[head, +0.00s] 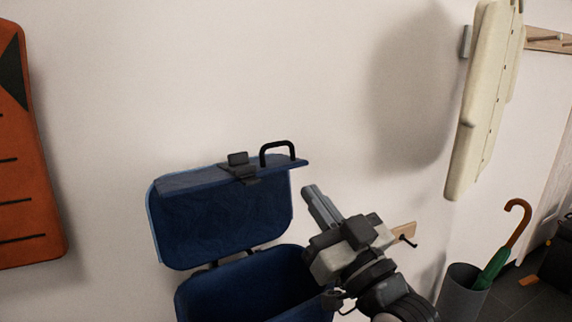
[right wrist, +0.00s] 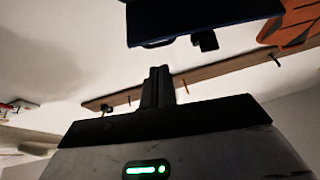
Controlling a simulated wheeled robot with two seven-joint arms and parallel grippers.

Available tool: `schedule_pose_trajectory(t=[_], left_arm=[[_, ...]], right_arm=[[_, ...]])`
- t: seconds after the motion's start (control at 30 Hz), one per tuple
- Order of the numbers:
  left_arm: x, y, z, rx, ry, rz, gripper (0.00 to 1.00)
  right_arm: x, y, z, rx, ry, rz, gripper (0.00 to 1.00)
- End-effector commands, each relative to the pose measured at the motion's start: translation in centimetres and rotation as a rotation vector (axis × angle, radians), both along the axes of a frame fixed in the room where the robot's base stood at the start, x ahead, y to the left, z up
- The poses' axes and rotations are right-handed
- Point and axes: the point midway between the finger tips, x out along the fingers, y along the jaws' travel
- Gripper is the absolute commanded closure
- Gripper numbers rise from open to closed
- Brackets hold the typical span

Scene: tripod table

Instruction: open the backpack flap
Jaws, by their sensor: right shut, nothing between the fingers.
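The blue backpack hangs at the wall in the head view, its body (head: 245,287) low in the picture with the inside showing. Its flap (head: 222,225) stands raised above the body, with a black buckle (head: 239,168) and a black handle loop (head: 278,150) at its top edge. In the right wrist view the flap's blue edge (right wrist: 200,18) is at the top. My right gripper (head: 309,191) is shut and empty, just right of the flap and apart from it. Its closed fingers also show in the right wrist view (right wrist: 158,72). My left gripper is in neither view.
A wooden peg rail (head: 404,231) runs behind my right gripper. A grey bin (head: 461,291) with a green umbrella (head: 492,268) stands lower right. The wall above the flap is clear.

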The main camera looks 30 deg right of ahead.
Motion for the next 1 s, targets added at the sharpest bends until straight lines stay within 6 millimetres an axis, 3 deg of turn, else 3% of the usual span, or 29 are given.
schedule_pose_trajectory(t=[0.1,0.4,0.6,1.0], left_arm=[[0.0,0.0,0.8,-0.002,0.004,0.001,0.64],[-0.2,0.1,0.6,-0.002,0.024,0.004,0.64],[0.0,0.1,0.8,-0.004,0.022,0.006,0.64],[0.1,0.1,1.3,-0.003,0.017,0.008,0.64]], right_arm=[[2.5,0.2,1.7,0.001,-0.005,0.0,1.0],[7.2,0.5,3.5,0.0,0.0,0.0,1.0],[8.3,0.6,3.8,-0.001,0.002,0.001,1.0],[8.5,0.6,4.0,-0.001,0.007,0.001,1.0]])
